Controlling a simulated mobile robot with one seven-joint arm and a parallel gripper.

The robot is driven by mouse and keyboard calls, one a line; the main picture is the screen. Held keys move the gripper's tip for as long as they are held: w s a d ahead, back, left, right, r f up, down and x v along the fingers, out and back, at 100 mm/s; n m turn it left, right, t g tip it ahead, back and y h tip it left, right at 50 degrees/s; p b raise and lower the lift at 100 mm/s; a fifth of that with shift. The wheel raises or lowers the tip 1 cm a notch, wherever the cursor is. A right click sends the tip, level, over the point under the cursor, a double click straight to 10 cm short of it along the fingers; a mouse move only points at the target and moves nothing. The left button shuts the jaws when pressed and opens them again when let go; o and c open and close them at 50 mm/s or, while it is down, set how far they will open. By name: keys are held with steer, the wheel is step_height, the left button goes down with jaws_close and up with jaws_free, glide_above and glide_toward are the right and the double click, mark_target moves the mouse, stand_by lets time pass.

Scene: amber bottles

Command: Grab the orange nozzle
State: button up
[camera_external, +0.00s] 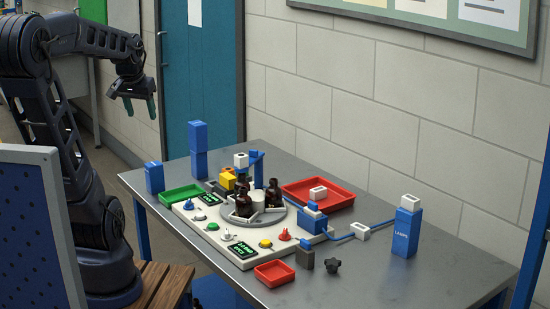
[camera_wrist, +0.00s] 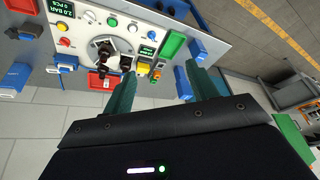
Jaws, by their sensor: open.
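Another orange part (camera_wrist: 156,75) shows beside a yellow block (camera_external: 227,181) at the back of the panel. My gripper (camera_external: 140,105) is open and empty, high at the left, off the table's left end and well apart from the panel. In the wrist view its two green fingers (camera_wrist: 160,84) are spread, with the panel beyond them.
Brown bottles (camera_external: 243,203) stand on a round turntable on the white panel (camera_external: 237,250). A green tray (camera_external: 183,193), a red tray (camera_external: 330,203) and a small red tray (camera_external: 274,273) lie around it. Tall blue blocks (camera_external: 198,150) stand at the back left. The table's right (camera_external: 440,270) is mostly clear.

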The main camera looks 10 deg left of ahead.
steer(key=w+d+f+m, duration=0.2)
steer(key=w, duration=1)
steer(key=m+g+h, duration=0.1)
steer(key=m+h, duration=0.2)
steer(key=m, duration=0.2)
glide_above(227, 169)
steer(key=s+a, duration=0.3)
step_height(227, 169, down, 26)
steer(key=r, duration=0.1)
steer(key=x, duration=0.6)
steer(key=shift+s+d+x, duration=0.1)
steer(key=shift+d+x, duration=0.05)
steer(key=shift+x, duration=1.15)
steer(key=shift+s+d+x, duration=0.1)
steer(key=shift+s+x, duration=0.05)
steer(key=shift+x, duration=1.2)
steer(key=c, duration=1.1)
